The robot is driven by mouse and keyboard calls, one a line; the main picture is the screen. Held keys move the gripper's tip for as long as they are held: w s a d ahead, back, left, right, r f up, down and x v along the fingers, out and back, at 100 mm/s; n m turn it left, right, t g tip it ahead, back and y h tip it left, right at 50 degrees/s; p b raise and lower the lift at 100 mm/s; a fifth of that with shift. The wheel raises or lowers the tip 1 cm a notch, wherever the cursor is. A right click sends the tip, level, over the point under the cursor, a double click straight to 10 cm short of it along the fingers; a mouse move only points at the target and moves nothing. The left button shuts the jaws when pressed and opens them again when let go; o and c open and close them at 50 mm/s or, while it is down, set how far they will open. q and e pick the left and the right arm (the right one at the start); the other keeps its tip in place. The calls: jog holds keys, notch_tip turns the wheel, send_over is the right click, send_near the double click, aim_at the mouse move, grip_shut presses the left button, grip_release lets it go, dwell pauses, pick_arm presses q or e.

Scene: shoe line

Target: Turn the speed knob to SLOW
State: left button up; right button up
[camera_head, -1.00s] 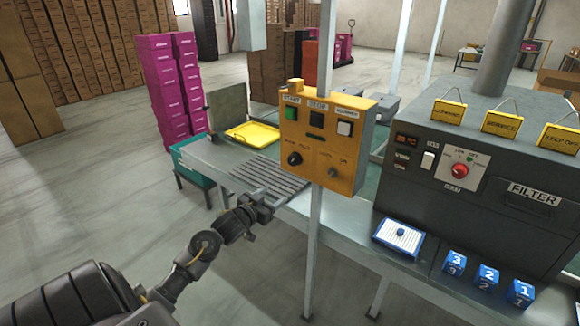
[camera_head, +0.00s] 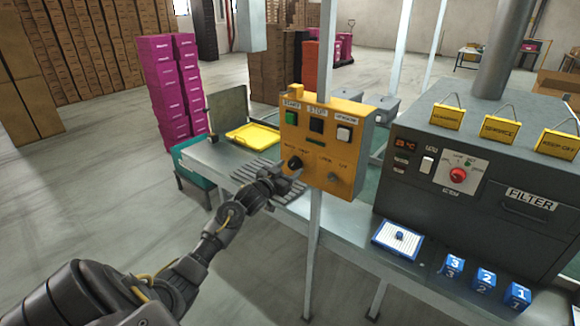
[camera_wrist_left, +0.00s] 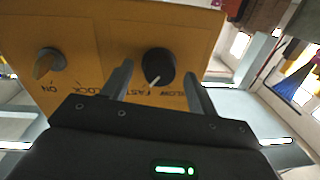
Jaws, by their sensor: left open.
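The yellow control box (camera_head: 352,187) stands on a grey post. The black speed knob (camera_head: 295,162) is on its lower left face. In the left wrist view the round knob (camera_wrist_left: 160,64) shows upside down, with SLOW and FAST lettering below it. Its white pointer slants down and left, towards the FAST side. My left gripper (camera_head: 293,182) is just in front of and below the knob. In the left wrist view my open gripper (camera_wrist_left: 160,88) has one finger on each side of the knob; I cannot tell whether they touch it. My right gripper is out of view.
A second selector (camera_wrist_left: 47,63) marked LOCK and ON sits beside the knob. Green (camera_head: 291,118), black (camera_head: 316,125) and white (camera_head: 343,133) buttons are above. A grey FILTER machine (camera_head: 470,180) stands to the right. A yellow tray (camera_head: 253,137) lies behind on the table.

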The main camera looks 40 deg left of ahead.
pick_arm(q)
jog(key=shift+w, duration=0.65)
jog(key=c, duration=1)
jog(key=shift+r+n+p, duration=0.15)
jog(key=shift+n+p, duration=0.6)
jog(key=shift+p, duration=0.1)
jog(key=shift+r+n+p, duration=0.15)
jog(key=shift+n+p, duration=0.6)
jog(key=shift+p, duration=0.1)
jog(key=n+p, duration=0.4)
jog(key=shift+g, duration=0.3)
jog(key=n+p, duration=0.2)
jog(key=shift+r+n, duration=0.1)
jog(key=shift+n, duration=0.3)
jog(key=shift+n+h+p, duration=0.3)
jog(key=shift+n+p, duration=0.8)
jog(key=shift+n, duration=0.7)
